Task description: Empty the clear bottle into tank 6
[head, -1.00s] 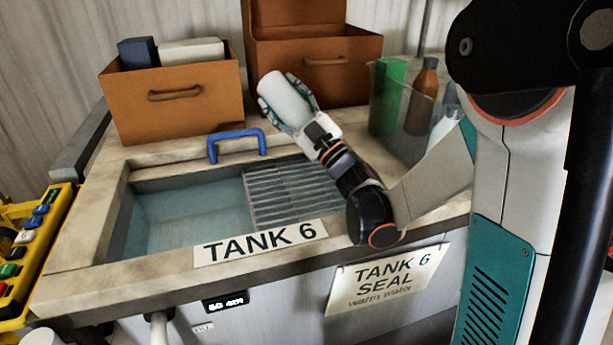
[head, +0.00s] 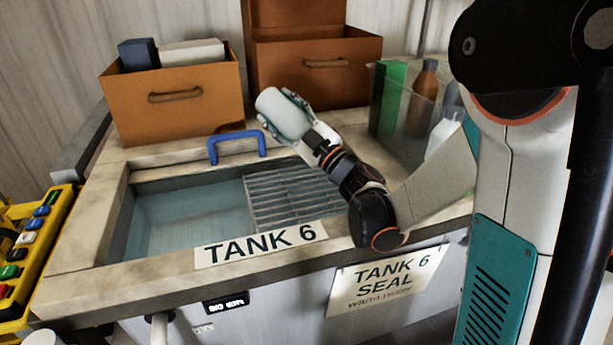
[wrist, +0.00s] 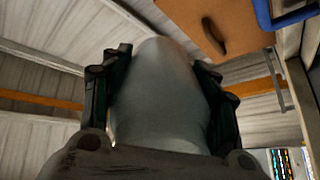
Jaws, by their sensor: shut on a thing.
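My gripper (head: 287,118) is shut on the clear bottle (head: 281,112), which looks pale and whitish. The bottle is held tilted, its far end pointing up and left in the head view, above the back edge of the tank near the blue handle. In the wrist view the bottle (wrist: 160,100) fills the middle, with a finger on each side. Its mouth and contents cannot be made out. Tank 6 (head: 75,235) lies below and in front, with bluish water (head: 185,215) on the left and a slatted metal rack (head: 290,192) on the right. Its label (head: 262,243) is on the front rim.
A blue handle (head: 237,146) stands at the tank's back edge. Two brown boxes (head: 175,98) (head: 325,68) stand behind. A clear bin (head: 400,115) with several bottles is at the right. A yellow control panel (head: 32,250) is at the left.

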